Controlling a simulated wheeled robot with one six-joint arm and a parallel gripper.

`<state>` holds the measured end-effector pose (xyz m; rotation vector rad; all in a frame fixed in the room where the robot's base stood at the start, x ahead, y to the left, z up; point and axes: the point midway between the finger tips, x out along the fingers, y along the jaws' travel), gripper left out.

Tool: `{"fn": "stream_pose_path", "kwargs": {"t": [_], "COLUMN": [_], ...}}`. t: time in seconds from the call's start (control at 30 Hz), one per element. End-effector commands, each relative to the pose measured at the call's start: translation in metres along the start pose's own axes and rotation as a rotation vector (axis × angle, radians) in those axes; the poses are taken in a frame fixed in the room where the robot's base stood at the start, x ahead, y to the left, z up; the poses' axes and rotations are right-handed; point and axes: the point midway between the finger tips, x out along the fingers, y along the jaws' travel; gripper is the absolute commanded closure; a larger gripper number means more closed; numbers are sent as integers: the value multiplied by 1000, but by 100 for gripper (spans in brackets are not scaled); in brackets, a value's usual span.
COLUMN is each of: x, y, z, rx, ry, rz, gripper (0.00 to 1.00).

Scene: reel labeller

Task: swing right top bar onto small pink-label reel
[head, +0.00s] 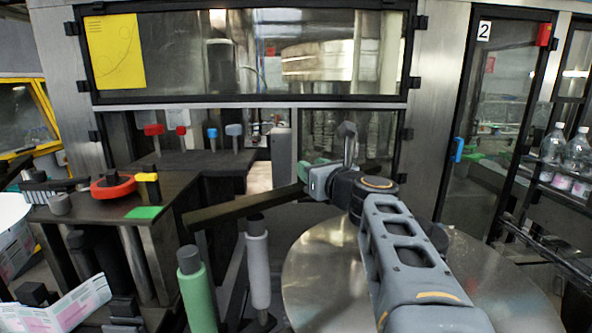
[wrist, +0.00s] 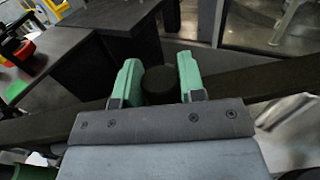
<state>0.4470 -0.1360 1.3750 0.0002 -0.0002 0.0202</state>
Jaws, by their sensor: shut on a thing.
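My gripper (wrist: 159,84) has its two green fingers on either side of a dark round knob (wrist: 161,86) in the wrist view, and is shut on it. The knob stands on a long dark bar (wrist: 268,79) that crosses the wrist view behind the fingers. In the head view the bar (head: 238,207) reaches from my gripper (head: 306,172) to the left, over a grey roller and near a green one. My wrist hides part of the bar. Pink-printed label web (head: 68,307) shows at the lower left, below a white reel edge (head: 12,215). I cannot tell which reel is the small one.
A large shiny disc (head: 318,275) lies below my arm. A green roller (head: 195,290) and a grey roller (head: 258,268) stand upright left of it. A dark table (head: 175,195) with a red ring (head: 113,188) is at the left. A glass door (head: 485,120) is at the right.

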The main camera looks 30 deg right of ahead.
Motion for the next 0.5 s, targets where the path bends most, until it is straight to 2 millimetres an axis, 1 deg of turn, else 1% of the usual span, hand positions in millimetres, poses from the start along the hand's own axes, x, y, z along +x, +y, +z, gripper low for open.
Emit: {"fn": "stream_pose_path", "kwargs": {"t": [0.13,0.5], "x": [-6,-8], "y": [-5,-6], "z": [0,0], "rx": [1,0], "ry": [0,0], "rz": [-29,-36], "gripper": [100,100]}}
